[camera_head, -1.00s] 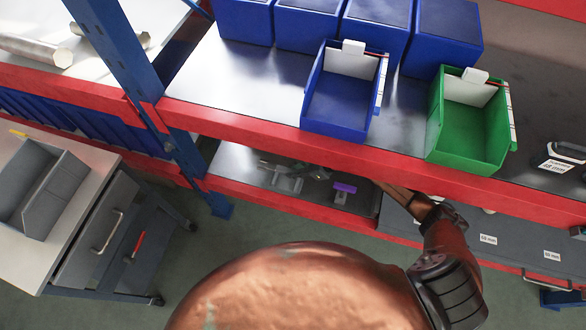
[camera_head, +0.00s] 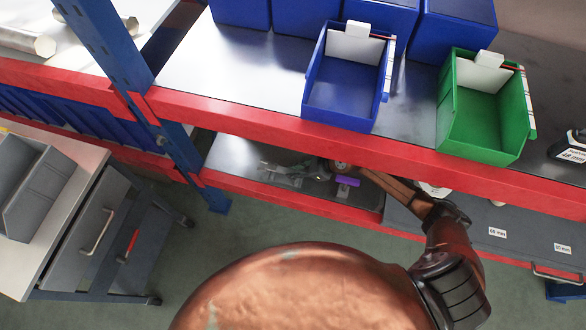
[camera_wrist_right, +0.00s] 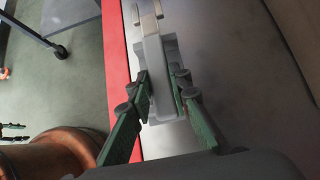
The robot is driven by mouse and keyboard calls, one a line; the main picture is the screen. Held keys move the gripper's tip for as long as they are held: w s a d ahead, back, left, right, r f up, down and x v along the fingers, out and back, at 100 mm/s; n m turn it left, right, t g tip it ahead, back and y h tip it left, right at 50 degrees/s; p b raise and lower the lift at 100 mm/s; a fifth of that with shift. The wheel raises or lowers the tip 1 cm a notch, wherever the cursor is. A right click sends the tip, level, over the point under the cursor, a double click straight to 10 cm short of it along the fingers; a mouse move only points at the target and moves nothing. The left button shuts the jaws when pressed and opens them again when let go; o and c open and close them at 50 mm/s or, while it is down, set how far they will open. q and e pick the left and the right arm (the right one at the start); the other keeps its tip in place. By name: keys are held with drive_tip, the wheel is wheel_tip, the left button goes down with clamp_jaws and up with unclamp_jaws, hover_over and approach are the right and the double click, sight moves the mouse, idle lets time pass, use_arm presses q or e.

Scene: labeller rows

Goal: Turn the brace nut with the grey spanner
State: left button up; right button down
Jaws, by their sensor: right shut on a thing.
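The grey spanner (camera_wrist_right: 154,62) shows in the right wrist view, with a pale metal open jaw at its top end. My right gripper (camera_wrist_right: 160,88) has its green fingers closed on either side of the grey handle. A light grey block (camera_wrist_right: 168,112) lies under or behind the handle; I cannot tell whether they touch. In the head view my right gripper (camera_head: 300,172) is small and dark over the lower shelf, partly blending with grey parts. I cannot make out the brace nut.
The red upper shelf edge (camera_head: 300,136) is close above my arm. A blue bin (camera_head: 340,90) and a green bin (camera_head: 485,115) stand above. A grey trolley (camera_head: 90,225) is at left.

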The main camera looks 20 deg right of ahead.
drive_tip(key=shift+f, duration=0.4)
drive_tip(key=c, duration=1.7)
unclamp_jaws()
drive_tip(key=v, duration=1.2)
